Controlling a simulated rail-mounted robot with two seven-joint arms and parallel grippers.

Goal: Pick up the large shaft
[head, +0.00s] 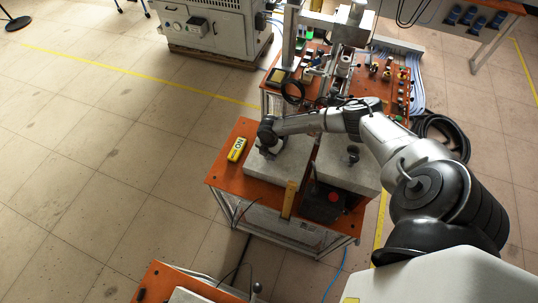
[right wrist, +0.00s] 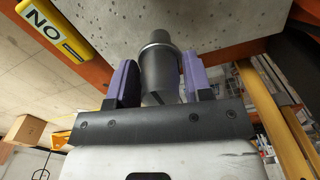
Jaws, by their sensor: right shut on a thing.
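In the right wrist view, a dark grey stepped metal shaft (right wrist: 158,62) stands between the two purple-padded fingers of my right gripper (right wrist: 160,80). The gripper is shut on it. I take this to be the large shaft. Its narrower end is against or close to a pale speckled block; I cannot tell whether they touch. In the head view, my right gripper (head: 268,150) is over the left pale block (head: 262,172) on the orange table, and the wrist hides the shaft. My left gripper is not in view.
A second pale block (head: 340,172) to the right bears a dark part (head: 353,152). A yellow "NO" sign (head: 237,149) lies left of the first block. A black box with a red button (head: 332,197) and a yellow post (head: 289,199) are at the table's front. A cluttered bench stands behind.

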